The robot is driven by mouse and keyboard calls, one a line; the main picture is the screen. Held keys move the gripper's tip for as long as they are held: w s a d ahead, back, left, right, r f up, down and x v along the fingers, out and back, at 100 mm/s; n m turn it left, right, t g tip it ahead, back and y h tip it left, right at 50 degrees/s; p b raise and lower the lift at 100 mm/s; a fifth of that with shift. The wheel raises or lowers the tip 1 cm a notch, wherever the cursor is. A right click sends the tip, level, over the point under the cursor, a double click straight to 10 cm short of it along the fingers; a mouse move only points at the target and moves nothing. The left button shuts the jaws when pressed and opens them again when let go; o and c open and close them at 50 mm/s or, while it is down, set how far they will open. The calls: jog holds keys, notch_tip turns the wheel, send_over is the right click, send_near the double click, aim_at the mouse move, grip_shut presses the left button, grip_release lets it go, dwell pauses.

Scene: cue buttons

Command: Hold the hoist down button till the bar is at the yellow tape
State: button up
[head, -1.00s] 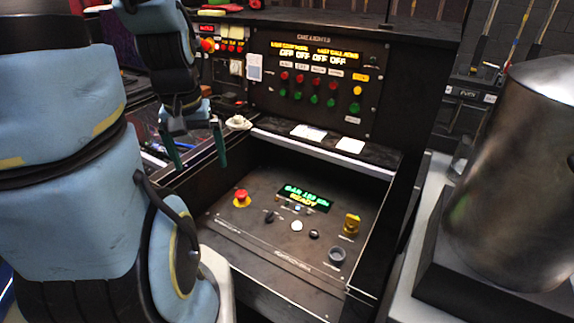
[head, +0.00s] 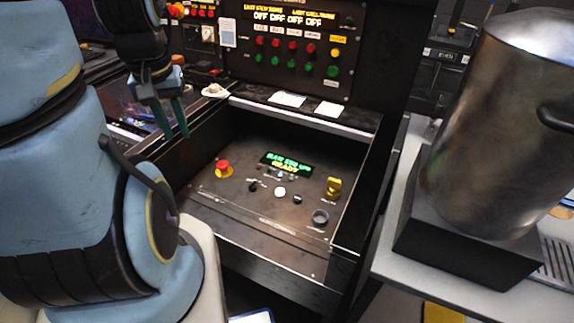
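The lower control panel (head: 240,208) is a dark sloped console. It carries a white button (head: 280,192), a black button (head: 298,199), a small dark knob (head: 253,186), a red emergency stop (head: 223,168), a yellow switch (head: 334,186) and a large dark round button (head: 320,217). The labels are too small to tell which one is hoist down. My gripper (head: 172,135) is open and empty, pointing down at the console's upper left, apart from all buttons. I cannot make out the bar.
An upright panel (head: 345,70) with red and green buttons stands behind. White cards (head: 287,99) and a small white object (head: 215,91) lie on the ledge. A large metal pot (head: 480,130) stands at right. A yellow patch (head: 440,314) shows low at right.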

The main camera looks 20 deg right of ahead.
grip_shut()
dwell(0.8)
